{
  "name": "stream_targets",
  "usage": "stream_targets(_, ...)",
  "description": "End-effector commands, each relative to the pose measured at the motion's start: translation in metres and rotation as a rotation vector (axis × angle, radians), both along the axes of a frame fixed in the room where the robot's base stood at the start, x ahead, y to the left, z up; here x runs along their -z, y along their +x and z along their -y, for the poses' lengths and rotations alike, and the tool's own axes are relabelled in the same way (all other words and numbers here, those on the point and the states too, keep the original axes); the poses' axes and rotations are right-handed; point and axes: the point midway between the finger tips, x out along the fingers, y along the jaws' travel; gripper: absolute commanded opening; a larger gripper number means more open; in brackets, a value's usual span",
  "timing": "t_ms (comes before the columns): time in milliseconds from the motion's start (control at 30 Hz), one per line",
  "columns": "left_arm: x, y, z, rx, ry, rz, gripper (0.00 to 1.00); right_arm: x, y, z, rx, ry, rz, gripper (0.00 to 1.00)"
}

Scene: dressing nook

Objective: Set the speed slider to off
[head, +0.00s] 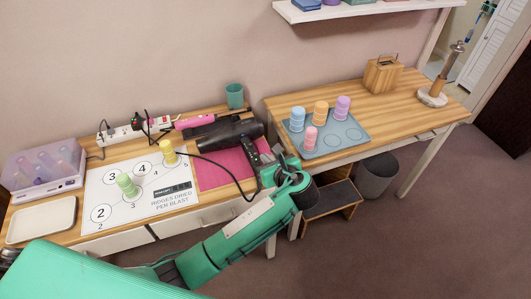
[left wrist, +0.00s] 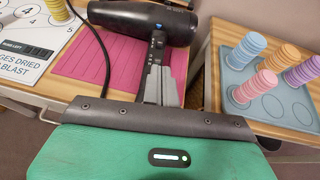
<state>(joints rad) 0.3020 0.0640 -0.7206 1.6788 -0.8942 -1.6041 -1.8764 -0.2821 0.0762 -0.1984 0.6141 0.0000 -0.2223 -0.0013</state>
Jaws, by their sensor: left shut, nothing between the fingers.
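A black hair dryer (head: 232,133) lies on the pink mat (head: 214,173), its handle toward the front right. In the left wrist view the dryer (left wrist: 140,22) shows its handle, with a small blue button (left wrist: 158,39) near the barrel and small light marks below it. The speed slider's setting is too small to read. My left gripper (head: 276,162) is shut and empty at the dryer's handle. In the left wrist view its grey fingers (left wrist: 161,78) overlap the handle and hide its lower part. I cannot tell whether they touch it. My right gripper is not in view.
A blue-grey tray (head: 345,146) with several coloured stacks stands on the right table. A white numbered sheet (head: 150,201) with green and yellow stacks lies left of the mat. A power strip (head: 121,133), pink tool (head: 195,121) and teal cup (head: 234,96) are behind. The dryer's cord crosses the mat.

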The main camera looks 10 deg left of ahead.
Motion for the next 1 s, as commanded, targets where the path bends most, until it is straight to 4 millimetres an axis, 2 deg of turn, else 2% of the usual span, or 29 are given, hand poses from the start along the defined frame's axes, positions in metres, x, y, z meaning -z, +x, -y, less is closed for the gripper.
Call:
stream_targets(300, 0.022, 0.039, -0.035, -0.002, 0.002, -0.001, 0.0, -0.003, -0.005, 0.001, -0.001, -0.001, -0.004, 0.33)
stream_targets(500, 0.033, 0.057, -0.05, -0.002, -0.002, -0.001, 0.0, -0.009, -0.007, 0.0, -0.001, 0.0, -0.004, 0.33)
stream_targets(1000, 0.037, 0.063, -0.056, 0.0, -0.004, 0.0, 0.0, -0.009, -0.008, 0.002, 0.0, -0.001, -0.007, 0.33)
